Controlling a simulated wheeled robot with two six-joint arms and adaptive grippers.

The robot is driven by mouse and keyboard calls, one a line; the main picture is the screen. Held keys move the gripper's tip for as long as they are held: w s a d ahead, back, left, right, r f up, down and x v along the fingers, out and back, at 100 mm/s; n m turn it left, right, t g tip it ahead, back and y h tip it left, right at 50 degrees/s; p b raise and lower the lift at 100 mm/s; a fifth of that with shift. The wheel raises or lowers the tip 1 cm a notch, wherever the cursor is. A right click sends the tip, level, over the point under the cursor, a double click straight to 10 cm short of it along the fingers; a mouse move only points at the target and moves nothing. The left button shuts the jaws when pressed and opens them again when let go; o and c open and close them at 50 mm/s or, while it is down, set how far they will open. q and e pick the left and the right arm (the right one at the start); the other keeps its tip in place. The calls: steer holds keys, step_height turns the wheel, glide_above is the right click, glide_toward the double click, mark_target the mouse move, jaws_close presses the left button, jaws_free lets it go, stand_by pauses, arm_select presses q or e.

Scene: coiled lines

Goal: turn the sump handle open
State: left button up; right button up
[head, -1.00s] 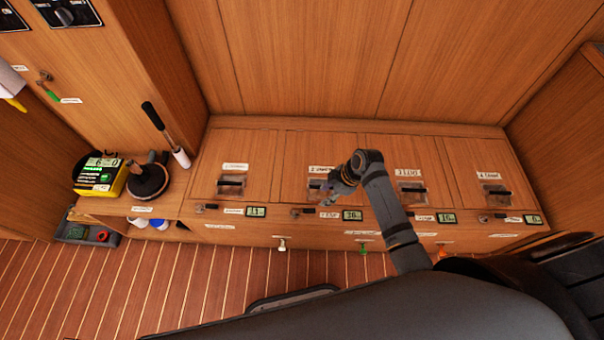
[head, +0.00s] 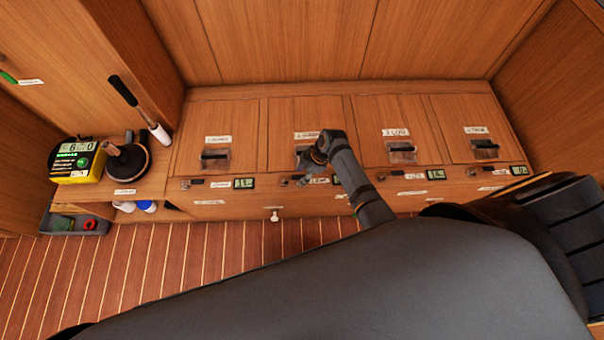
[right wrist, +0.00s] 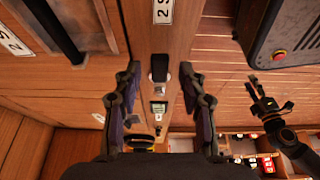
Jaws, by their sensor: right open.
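The sump handle (right wrist: 158,72) is a small black lever on the locker front, beside a label starting "2 S" (right wrist: 162,10). In the right wrist view it sits between the two open fingers of my right gripper (right wrist: 158,88), with a gap on both sides. In the head view my right gripper (head: 305,160) is at the second locker, covering part of its lid pull and the handle area. My left gripper (right wrist: 268,102) shows small at the right of the right wrist view, away from the lockers; its jaw state is unclear.
Neighbouring lockers carry similar small levers (head: 190,183) and green displays (head: 244,183). A white knob (head: 275,215) sticks out below. A winch (head: 128,160) and a yellow meter (head: 78,162) stand on the left shelf. The striped floor (head: 170,250) is clear in front.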

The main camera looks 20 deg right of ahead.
jaws_close()
steer(key=shift+r, duration=0.1)
stand_by(0.4)
